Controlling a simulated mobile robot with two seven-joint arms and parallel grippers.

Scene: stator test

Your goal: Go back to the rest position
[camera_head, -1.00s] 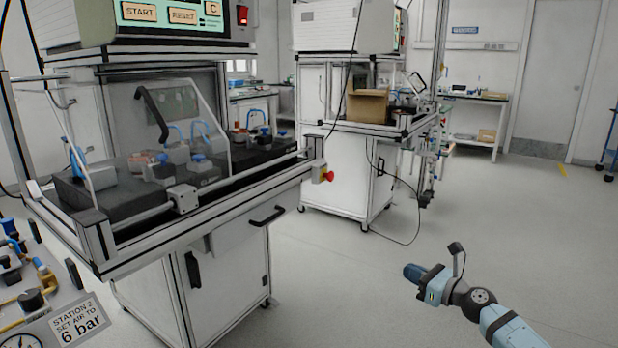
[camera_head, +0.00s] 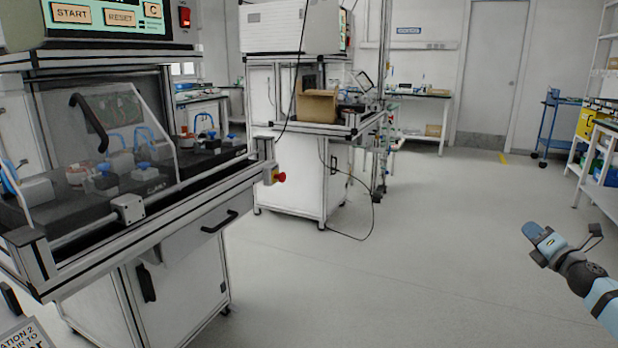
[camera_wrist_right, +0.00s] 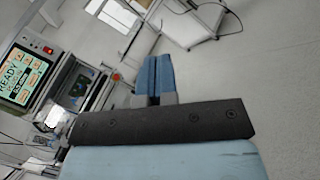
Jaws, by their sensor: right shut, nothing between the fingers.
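My right gripper (camera_head: 541,240) is at the right side of the head view, over open floor and well apart from the test station. In the right wrist view its two blue fingers (camera_wrist_right: 155,76) lie together with nothing between them. My left gripper does not show in either view.
The test station (camera_head: 125,215) with its screen (camera_head: 105,16) stands at the left. A second station (camera_head: 290,180) carrying a cardboard box (camera_head: 317,105) is farther back. A blue cart (camera_head: 556,125) and a shelf (camera_head: 597,165) stand at the right. The middle floor (camera_head: 420,230) is clear.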

